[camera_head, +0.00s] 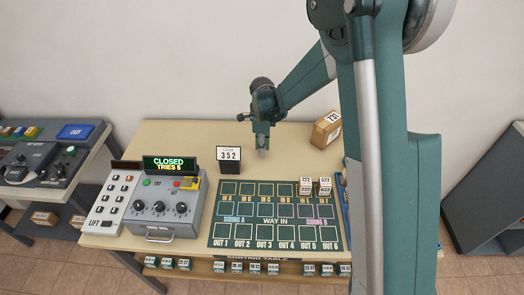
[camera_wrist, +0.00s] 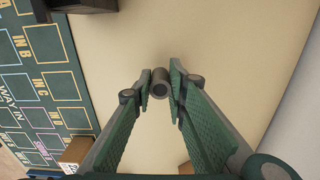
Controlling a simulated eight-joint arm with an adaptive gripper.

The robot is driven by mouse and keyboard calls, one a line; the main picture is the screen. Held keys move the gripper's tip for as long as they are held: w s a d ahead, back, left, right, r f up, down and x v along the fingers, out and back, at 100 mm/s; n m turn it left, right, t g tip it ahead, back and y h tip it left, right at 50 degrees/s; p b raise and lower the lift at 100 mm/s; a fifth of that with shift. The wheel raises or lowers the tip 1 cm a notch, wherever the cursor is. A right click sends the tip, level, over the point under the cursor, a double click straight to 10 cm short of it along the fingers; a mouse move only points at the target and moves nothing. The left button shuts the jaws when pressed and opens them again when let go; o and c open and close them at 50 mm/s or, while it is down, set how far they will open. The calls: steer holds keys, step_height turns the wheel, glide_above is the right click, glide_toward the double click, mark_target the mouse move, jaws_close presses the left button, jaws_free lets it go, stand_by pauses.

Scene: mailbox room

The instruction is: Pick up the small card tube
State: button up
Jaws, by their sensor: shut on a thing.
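The small card tube (camera_wrist: 160,89) is a short grey-brown tube with a dark hollow end. It sits between the two fingertips of my gripper (camera_wrist: 160,80) in the wrist view, and both fingers close on it. In the head view my gripper (camera_head: 262,143) points down over the back part of the table, to the right of the black 352 sign. The tube is too small there to make out clearly. I cannot tell whether it is touching the table or held just above it.
The sorting table (camera_head: 190,135) bears a green sorting mat (camera_head: 235,222), a control box (camera_head: 160,208), a keypad (camera_head: 115,200), the 352 sign (camera_head: 229,158) and a brown box (camera_head: 326,129) at the back right. Bare tabletop surrounds my gripper.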

step_height(320, 180, up, 8)
steer(key=shift+r+p, duration=0.2)
steer(key=shift+p, duration=0.1)
